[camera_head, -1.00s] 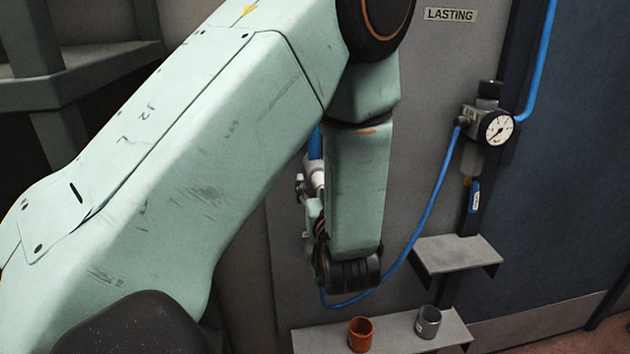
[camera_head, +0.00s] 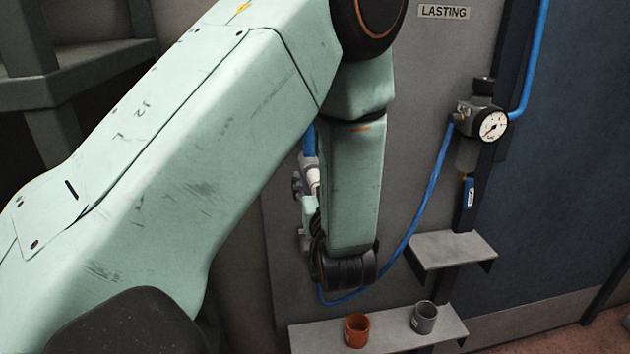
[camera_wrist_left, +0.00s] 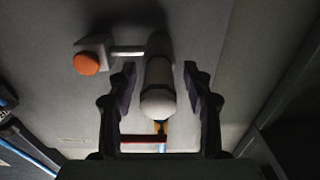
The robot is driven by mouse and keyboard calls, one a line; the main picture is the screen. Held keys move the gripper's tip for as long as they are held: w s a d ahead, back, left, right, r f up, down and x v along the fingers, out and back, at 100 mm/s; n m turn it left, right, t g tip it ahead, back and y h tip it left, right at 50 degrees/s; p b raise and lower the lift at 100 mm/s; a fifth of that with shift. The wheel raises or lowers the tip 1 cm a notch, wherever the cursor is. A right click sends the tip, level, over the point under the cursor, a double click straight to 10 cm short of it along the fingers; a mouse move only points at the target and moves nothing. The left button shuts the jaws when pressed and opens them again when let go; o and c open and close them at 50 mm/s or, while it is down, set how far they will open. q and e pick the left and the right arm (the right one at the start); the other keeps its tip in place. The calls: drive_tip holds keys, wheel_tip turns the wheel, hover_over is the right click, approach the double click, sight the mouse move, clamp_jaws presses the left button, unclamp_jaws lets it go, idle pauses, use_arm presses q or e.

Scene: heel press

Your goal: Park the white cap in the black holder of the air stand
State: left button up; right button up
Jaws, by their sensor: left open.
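In the left wrist view, a white rounded cylinder (camera_wrist_left: 158,90), which looks like the white cap, stands out between the two dark fingers of my left gripper (camera_wrist_left: 159,70). The fingers are open, with a gap on each side of it. In the head view, a white piece (camera_head: 312,176) shows below a blue part, left of my forearm. My left gripper is mostly hidden there behind my arm. The air stand carries a round gauge (camera_head: 493,125) and a blue-handled valve (camera_head: 469,191). I cannot make out the black holder with certainty. My right gripper is not in view.
An orange cup (camera_head: 357,331) and a grey cup (camera_head: 424,318) stand on a low grey shelf (camera_head: 310,338). A smaller shelf (camera_head: 452,249) is above right. A blue hose (camera_head: 424,208) loops across the panel. An orange button (camera_wrist_left: 87,63) shows in the wrist view.

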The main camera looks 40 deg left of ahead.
use_arm(q)
drive_tip(key=shift+w+f, duration=0.1)
drive_tip(key=shift+w, duration=0.05)
drive_tip(key=shift+c, duration=0.2)
drive_tip(key=c, duration=0.3)
clamp_jaws()
drive_tip(key=shift+d, duration=0.15)
idle(0.3)
drive_tip(key=shift+p+v, duration=0.35)
drive_tip(key=shift+v, duration=0.65)
